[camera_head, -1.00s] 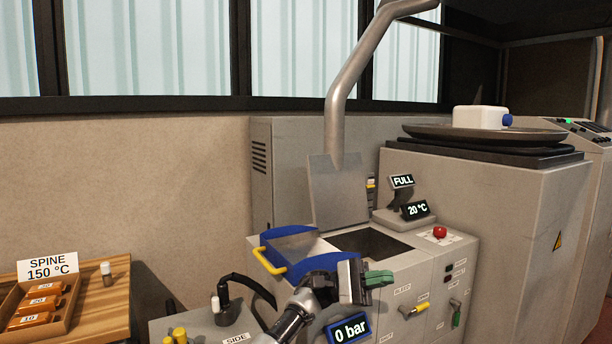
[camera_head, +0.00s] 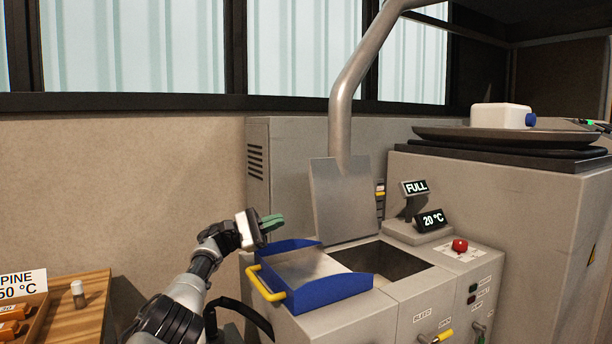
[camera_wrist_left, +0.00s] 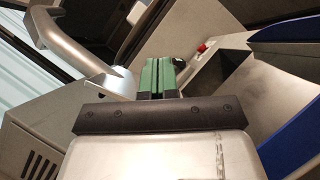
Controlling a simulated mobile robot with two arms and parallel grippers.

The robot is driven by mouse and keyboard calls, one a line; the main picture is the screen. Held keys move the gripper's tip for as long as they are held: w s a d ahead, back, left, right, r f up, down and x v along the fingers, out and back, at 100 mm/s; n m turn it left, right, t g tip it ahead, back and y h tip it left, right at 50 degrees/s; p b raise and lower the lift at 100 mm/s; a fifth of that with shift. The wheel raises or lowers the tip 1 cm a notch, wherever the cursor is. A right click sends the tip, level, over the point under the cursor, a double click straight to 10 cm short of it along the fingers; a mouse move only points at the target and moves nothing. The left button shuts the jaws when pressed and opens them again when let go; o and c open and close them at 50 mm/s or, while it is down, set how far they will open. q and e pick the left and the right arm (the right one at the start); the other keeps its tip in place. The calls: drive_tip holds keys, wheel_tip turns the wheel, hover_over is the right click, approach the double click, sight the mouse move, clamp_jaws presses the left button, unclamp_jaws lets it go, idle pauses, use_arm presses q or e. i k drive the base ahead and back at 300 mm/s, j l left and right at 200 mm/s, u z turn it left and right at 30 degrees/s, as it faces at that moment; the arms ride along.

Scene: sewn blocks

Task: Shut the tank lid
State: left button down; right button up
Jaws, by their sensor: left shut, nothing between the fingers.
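The tank opening (camera_head: 405,262) is a dark rectangular hole in the top of the grey cabinet, and it is uncovered. A flat metal plate (camera_head: 343,205) stands upright behind it and looks like the raised lid. A blue-sided metal tray (camera_head: 335,290) with a yellow handle (camera_head: 265,284) sits at the left of the opening. My left gripper (camera_head: 271,222) has green fingertips, shut and empty, above the tray's back left corner and left of the plate. In the left wrist view the green fingers (camera_wrist_left: 160,76) are together. My right gripper is not in view.
A thick bent pipe (camera_head: 342,110) rises behind the plate. A FULL display (camera_head: 415,187), a 20 °C display (camera_head: 432,220) and a red button (camera_head: 459,246) stand right of the opening. A wooden table (camera_head: 92,302) is at lower left.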

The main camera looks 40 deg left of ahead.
sight(344, 209)
drive_tip(key=i+j, duration=0.25)
drive_tip(key=j, duration=0.15)
drive_tip(key=i+j, duration=0.2)
drive_tip(key=j, duration=0.2)
drive_tip(key=i+j, duration=0.25)
drive_tip(key=j, duration=0.1)
